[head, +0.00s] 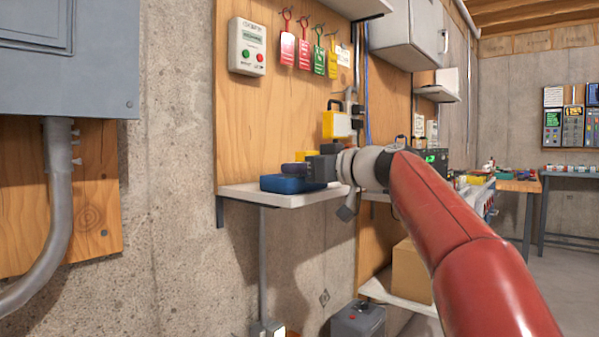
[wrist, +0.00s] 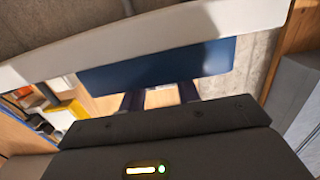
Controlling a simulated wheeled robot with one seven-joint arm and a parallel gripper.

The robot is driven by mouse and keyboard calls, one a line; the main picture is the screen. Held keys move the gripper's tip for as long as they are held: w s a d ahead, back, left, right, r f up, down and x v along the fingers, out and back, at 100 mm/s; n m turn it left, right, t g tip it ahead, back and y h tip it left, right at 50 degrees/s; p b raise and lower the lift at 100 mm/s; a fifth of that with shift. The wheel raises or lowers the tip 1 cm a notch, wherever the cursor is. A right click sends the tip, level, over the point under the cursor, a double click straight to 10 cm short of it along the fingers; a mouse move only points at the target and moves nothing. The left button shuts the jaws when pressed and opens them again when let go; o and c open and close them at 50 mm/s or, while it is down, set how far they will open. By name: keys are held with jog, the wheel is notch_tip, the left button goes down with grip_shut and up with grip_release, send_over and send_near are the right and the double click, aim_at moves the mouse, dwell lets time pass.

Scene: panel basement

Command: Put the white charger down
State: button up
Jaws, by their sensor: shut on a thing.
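My gripper (head: 308,167) reaches in from the right over a small white wall shelf (head: 318,197). In the wrist view its two dark fingers (wrist: 160,97) are a little apart, with a small pale patch between them. That patch is all I can make out of what I take to be the white charger; the gripper body hides the rest. In the head view no charger shows clearly. A blue tray-like thing (head: 287,184) is at the shelf's left part, just below the fingertips. It shows beyond the fingers in the wrist view (wrist: 155,66); I cannot tell whether they touch.
A yellow case (head: 337,125) stands behind my gripper. A white box with buttons (head: 247,47) and several coloured tags (head: 305,50) hang above on the wooden board. A grey cabinet (head: 65,60) is at the left. A cardboard box (head: 411,272) sits on a lower shelf.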

jog(key=shift+f, duration=0.1)
jog(key=shift+f+b, duration=0.35)
jog(key=shift+b, duration=0.2)
jog(key=shift+f, duration=0.15)
